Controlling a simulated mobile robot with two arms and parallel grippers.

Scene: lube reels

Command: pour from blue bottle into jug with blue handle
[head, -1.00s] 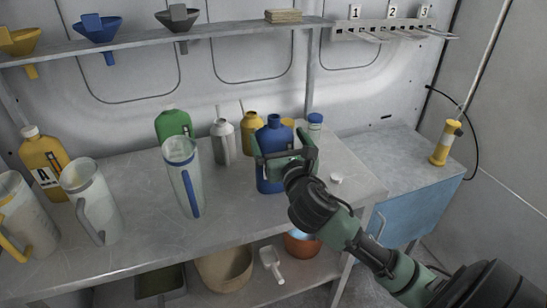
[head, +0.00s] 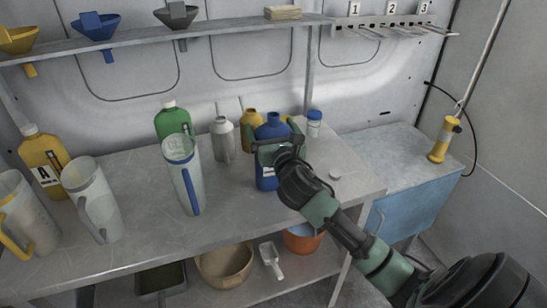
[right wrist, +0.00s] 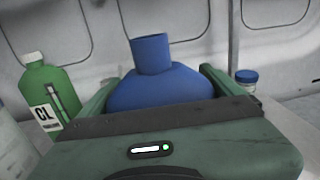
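The blue bottle (head: 267,176) stands upright on the bench, its neck open; in the right wrist view its shoulder and neck (right wrist: 153,55) show. My right gripper (head: 275,140) has its fingers on both sides of the bottle's upper body and looks shut on it. The gripper hides part of the bottle's front. The jug with the blue handle (head: 181,163) is clear and upright, left of the bottle, its handle toward me. I cannot make out its contents. My left gripper is not in view.
Behind are a green bottle (head: 172,118), a grey bottle (head: 223,140) and a yellow bottle (head: 251,134). Two other jugs, with grey (head: 90,190) and yellow (head: 28,215) handles, stand left. Bench between jug and bottle is clear.

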